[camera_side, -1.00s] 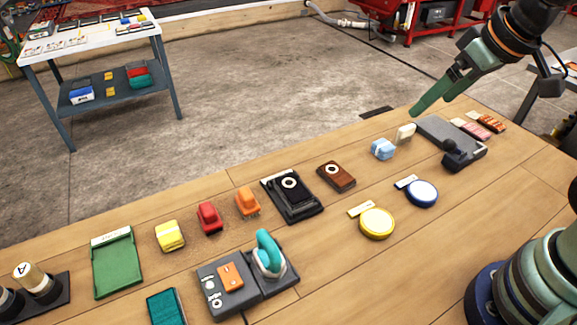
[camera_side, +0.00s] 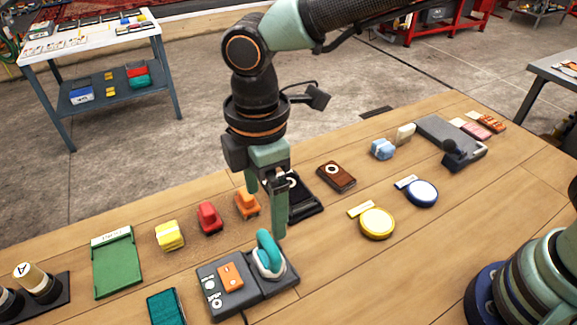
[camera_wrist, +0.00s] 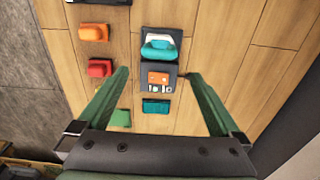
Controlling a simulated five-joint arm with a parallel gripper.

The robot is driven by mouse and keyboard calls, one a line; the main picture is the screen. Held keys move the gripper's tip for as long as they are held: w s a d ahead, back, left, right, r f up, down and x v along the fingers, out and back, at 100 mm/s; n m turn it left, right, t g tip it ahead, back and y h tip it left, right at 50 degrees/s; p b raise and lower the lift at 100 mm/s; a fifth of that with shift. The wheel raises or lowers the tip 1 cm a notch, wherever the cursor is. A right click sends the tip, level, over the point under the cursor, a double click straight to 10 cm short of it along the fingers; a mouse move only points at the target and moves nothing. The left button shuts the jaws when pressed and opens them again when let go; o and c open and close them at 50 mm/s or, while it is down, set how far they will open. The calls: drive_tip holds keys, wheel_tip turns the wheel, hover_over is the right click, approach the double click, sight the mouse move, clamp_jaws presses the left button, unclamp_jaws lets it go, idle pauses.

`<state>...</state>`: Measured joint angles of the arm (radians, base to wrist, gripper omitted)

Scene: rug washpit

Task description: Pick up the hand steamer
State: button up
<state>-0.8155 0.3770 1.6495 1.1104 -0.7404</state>
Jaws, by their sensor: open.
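The hand steamer, with a teal handle and a pale base (camera_side: 268,258), stands on the right part of a dark grey dock (camera_side: 284,284) at the front of the table. In the wrist view the steamer (camera_wrist: 160,46) lies just beyond the fingertips, roughly centred between them. My gripper (camera_side: 266,213) is open and empty, pointing down above and slightly behind the steamer. In the wrist view its green fingers (camera_wrist: 158,73) are spread wide, with the dock's orange panel (camera_wrist: 159,79) between them. The fingers appear apart from the steamer.
Orange (camera_side: 247,204), red (camera_side: 209,217) and yellow (camera_side: 170,235) blocks sit behind the dock. A black device (camera_side: 305,205) stands behind the gripper. A teal pad (camera_side: 167,306) and a green tray (camera_side: 117,266) lie left. A yellow round tin (camera_side: 377,222) is right, with bare wood between it and the dock.

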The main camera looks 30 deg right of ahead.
sight(268, 239)
drive_tip(key=shift+s+a+f, duration=0.15)
drive_tip(key=shift+a+f, duration=0.1)
drive_tip(key=shift+f, duration=0.15)
drive_tip(key=f, duration=1.1)
drive_tip(key=shift+w+d+f, duration=0.2)
drive_tip(key=shift+d+f, duration=0.05)
drive_tip(key=shift+f, duration=0.05)
drive_tip(key=shift+r, duration=0.1)
drive_tip(key=c, duration=1.5)
drive_tip(key=shift+r, duration=0.1)
wheel_tip(268, 239, up, 20)
